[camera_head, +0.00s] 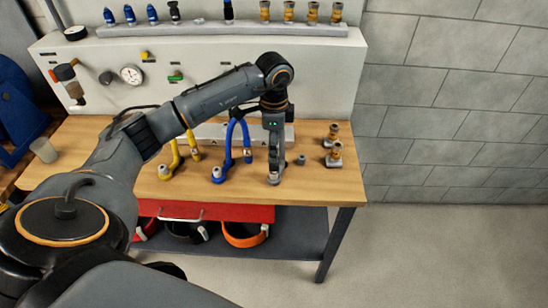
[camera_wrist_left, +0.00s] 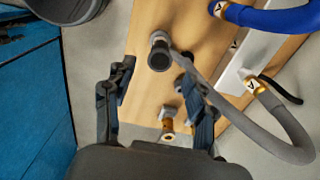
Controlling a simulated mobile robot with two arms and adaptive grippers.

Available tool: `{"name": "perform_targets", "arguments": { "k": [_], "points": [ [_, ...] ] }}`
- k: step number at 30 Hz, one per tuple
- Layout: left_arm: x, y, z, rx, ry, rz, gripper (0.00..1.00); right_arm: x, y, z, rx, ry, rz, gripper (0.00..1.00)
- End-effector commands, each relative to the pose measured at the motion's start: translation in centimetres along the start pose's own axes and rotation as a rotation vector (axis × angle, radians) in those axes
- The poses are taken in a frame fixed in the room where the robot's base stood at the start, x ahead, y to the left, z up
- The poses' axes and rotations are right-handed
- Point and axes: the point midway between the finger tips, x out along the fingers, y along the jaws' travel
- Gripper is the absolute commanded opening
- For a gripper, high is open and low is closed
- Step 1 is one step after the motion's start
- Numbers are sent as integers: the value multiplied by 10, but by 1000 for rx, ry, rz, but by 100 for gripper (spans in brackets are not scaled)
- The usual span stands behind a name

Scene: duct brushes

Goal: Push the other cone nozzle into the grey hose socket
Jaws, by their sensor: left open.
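The grey hose (camera_wrist_left: 285,145) curves from a brass fitting to a dark round socket end (camera_wrist_left: 158,55), which points up at the wrist camera. In the head view this hose is mostly hidden behind my left gripper (camera_head: 273,178). That gripper points down over the front of the bench. In the left wrist view its two fingers (camera_wrist_left: 155,105) are apart, with nothing held between them; the socket is beyond the fingertips. A small grey piece (camera_head: 301,160) stands on the bench right of the gripper; I cannot tell whether it is a cone nozzle. My right gripper is out of view.
The blue hose (camera_head: 229,150) and yellow hose (camera_head: 174,158) stand left of the gripper. Brass-topped fittings (camera_head: 333,158) stand at the bench's right end. A rack (camera_head: 200,29) above holds several blue, black and brass pieces. The wooden bench top (camera_head: 314,185) is clear at front right.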

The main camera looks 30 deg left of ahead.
Motion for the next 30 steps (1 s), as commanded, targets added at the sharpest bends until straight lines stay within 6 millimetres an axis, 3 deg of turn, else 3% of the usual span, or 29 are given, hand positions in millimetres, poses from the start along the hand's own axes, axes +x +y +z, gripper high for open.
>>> {"name": "perform_targets", "arguments": {
  "k": [3, 9, 27, 30],
  "points": [
    [-23, 0, 0, 1, 2, -2, 56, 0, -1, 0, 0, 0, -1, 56],
    [-43, 0, 0, 1, 1, -1, 56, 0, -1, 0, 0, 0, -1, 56],
    [-46, 0, 0, 2, 1, 1, 56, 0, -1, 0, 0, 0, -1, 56],
    [-41, 6, -10, 37, 35, 10, 56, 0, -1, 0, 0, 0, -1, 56]
  ]
}}
